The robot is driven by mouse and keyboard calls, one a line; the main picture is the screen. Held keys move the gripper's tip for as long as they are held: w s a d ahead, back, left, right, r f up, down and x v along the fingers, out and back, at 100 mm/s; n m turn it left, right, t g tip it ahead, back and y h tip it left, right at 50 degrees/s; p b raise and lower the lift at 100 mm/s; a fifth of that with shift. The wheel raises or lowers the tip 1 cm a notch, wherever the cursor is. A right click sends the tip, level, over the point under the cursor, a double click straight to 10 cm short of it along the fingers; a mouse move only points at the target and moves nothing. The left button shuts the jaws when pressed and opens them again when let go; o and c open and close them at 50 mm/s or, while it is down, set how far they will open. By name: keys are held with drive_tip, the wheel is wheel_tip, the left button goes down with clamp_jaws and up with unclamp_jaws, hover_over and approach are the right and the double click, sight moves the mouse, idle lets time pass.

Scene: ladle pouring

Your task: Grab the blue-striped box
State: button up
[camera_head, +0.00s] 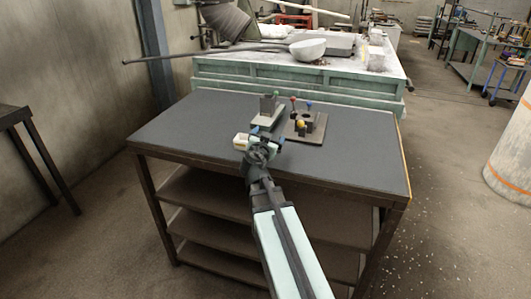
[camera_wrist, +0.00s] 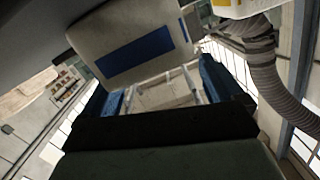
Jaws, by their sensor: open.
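The blue-striped box (camera_wrist: 133,47) fills the upper middle of the wrist view; it is pale grey with a broad blue band and looks tilted. My gripper (camera_wrist: 164,88) is open, its two blue fingers apart below the box in that view. The box appears beyond the fingers, and I cannot tell whether it reaches between them. In the head view my gripper (camera_head: 267,136) is low over the dark table. I cannot make out the blue stripe there.
A dark table (camera_head: 345,145) lies under my arm, clear at left and right. A small stand with coloured knobs (camera_head: 306,127) is right of my gripper. A grey block (camera_head: 268,104) stands behind it. A white-and-yellow piece (camera_head: 241,141) is at its left. A green workbench (camera_head: 300,85) stands behind.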

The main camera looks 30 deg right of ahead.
drive_tip(key=shift+n+h, duration=0.5)
drive_tip(key=shift+n, duration=0.4)
drive_tip(key=s+a+f, duration=0.2)
drive_tip(key=a, duration=0.1)
drive_tip(key=shift+s+f, duration=0.25)
drive_tip(key=shift+f, duration=0.1)
drive_tip(key=shift+s+a+f+n+t, duration=0.2)
drive_tip(key=shift+s+a+n+t, duration=0.05)
drive_tip(key=shift+a+n+t, duration=0.1)
drive_tip(key=shift+x, duration=2.45)
drive_tip(key=shift+c, duration=0.2)
drive_tip(key=c, duration=1.1)
